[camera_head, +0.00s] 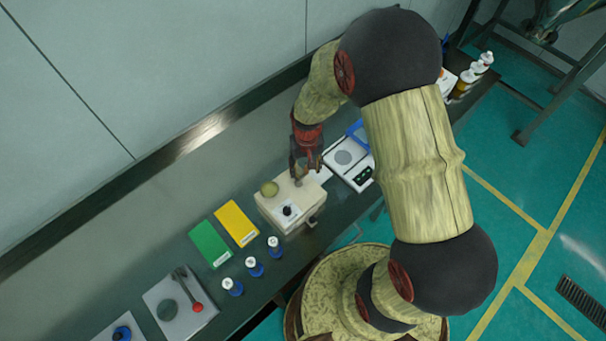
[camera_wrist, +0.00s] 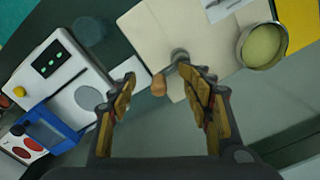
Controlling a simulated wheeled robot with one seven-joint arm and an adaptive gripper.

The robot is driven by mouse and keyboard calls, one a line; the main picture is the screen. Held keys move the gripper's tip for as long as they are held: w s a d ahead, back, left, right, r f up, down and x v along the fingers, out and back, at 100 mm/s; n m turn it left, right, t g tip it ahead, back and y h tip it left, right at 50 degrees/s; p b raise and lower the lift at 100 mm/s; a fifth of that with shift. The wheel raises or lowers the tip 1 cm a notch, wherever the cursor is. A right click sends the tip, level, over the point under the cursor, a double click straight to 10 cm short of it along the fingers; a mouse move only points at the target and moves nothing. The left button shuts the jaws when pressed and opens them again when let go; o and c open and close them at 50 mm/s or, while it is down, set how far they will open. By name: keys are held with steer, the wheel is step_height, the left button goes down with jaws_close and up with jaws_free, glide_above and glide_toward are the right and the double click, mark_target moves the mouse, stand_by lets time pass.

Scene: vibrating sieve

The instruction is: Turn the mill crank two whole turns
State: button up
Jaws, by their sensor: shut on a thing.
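The mill is a cream box (camera_head: 276,204) on the bench. It carries a round cup of greenish material (camera_head: 269,188), and both also show in the wrist view, the box (camera_wrist: 145,25) and the cup (camera_wrist: 262,46). The crank has a short grey arm (camera_wrist: 179,60) and a tan knob (camera_wrist: 159,85) at the box's edge. My gripper (camera_head: 306,172) is over the mill's back right part. In the wrist view my gripper (camera_wrist: 158,79) has its fingers on either side of the knob, shut on it. Exact finger contact is hard to make out.
A white scale (camera_head: 350,159) stands close to the right of the mill. The wall runs behind the bench.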

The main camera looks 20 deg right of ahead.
steer(key=shift+s+f, duration=0.1)
steer(key=shift+s, duration=0.2)
steer(key=shift+d+r, duration=0.1)
steer(key=shift+r, duration=0.15)
steer(key=shift+w, duration=0.1)
steer(key=shift+c, duration=0.8)
steer(key=shift+w, duration=0.1)
steer(key=c, duration=0.7)
steer(key=shift+r, duration=0.1)
steer(key=shift+c, duration=0.5)
